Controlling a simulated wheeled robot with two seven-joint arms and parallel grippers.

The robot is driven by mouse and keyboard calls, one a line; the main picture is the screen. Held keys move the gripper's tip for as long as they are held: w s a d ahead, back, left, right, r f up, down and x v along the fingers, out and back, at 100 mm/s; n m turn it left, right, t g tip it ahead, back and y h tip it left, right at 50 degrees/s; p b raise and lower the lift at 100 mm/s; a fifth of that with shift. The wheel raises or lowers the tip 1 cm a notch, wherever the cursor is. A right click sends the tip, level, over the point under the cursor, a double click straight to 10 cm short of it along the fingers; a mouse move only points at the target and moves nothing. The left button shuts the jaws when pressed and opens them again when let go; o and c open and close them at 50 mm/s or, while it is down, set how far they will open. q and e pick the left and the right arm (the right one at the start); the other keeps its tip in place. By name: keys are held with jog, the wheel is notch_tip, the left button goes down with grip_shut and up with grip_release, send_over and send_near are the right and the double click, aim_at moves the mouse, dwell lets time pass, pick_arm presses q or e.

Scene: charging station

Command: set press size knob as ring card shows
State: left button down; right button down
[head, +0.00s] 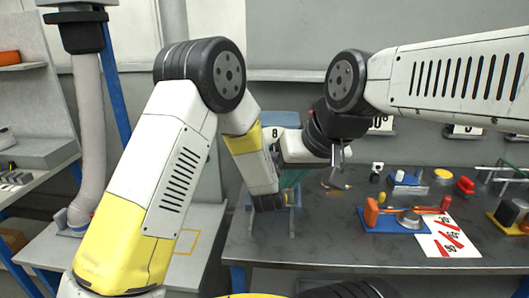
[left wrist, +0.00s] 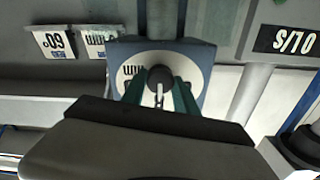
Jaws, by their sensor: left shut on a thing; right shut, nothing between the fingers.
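The press size knob (left wrist: 160,77) is a dark round knob on a pale round dial with black marks, set on a blue block (left wrist: 203,62). My left gripper (left wrist: 161,97) is shut on the knob with its green fingers on either side. In the head view the blue press (head: 281,118) shows a black 8 on its white dial face; my arm links hide the knob. My right gripper (head: 338,165) is shut and empty just right of the press, above the bench. I cannot tell which card is the ring card.
The bench (head: 320,240) is clear at front left. A blue tool base (head: 375,222) and a red-striped card (head: 452,247) lie right of centre. Wall cards (head: 382,124) hang behind, one marked 60° (left wrist: 54,42). A grey shelf (head: 35,152) stands left. Both arms are close together.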

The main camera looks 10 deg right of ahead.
dwell(0.3)
pick_arm(q)
jog(key=c, duration=0.9)
grip_release()
jog(key=shift+c, duration=0.2)
jog(key=v, duration=0.7)
jog(key=shift+s, duration=0.4)
jog(key=shift+a, duration=0.1)
